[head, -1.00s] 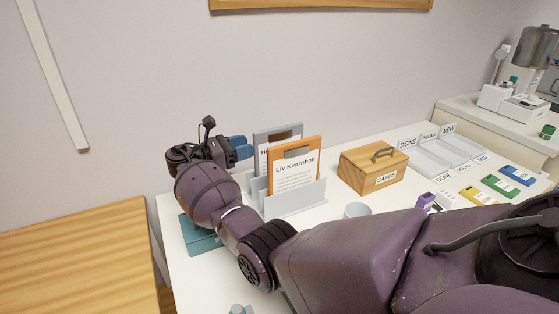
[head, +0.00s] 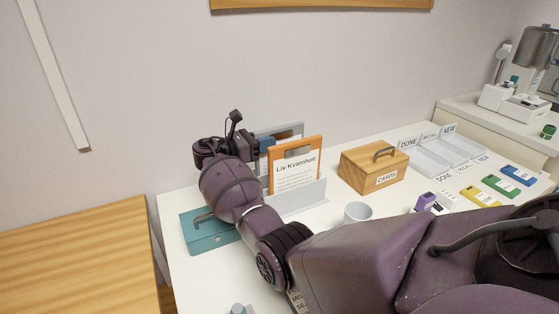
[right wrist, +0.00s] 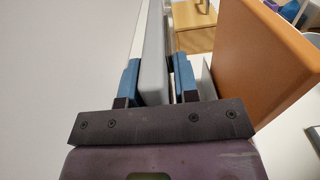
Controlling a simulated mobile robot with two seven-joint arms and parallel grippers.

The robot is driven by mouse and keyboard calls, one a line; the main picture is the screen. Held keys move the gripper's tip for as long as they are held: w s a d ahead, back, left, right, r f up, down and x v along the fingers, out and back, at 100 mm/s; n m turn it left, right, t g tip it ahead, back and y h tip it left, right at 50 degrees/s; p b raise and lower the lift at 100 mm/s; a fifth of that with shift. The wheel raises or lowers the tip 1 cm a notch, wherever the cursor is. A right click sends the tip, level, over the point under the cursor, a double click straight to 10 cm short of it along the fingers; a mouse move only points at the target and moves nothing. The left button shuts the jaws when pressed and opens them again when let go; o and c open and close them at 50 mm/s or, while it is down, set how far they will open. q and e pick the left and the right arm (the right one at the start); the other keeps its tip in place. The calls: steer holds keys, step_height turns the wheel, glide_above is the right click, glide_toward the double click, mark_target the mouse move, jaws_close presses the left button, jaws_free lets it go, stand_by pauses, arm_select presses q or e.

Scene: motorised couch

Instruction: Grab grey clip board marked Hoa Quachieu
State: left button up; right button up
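The grey clipboard (head: 291,131) stands upright in a light grey rack (head: 300,199), behind an orange clipboard (head: 296,165) marked Liv Kvarnholt. Its label is mostly hidden by the orange board and my gripper. My right gripper (head: 264,146) is at the left edge of the grey board. In the right wrist view, the grey board (right wrist: 153,55) stands between the two blue fingers (right wrist: 157,82), one on each side. A narrow gap shows at the right finger, so the gripper looks open around the board. My left gripper is not in view.
The orange board stands close beside the right finger. A teal box (head: 205,233) sits under my right arm. A wooden cards box (head: 373,167), a cup (head: 357,211) and grey trays (head: 440,155) stand to the right. The wall is close behind the rack.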

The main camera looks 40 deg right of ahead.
jaws_close()
steer(key=shift+r, duration=0.1)
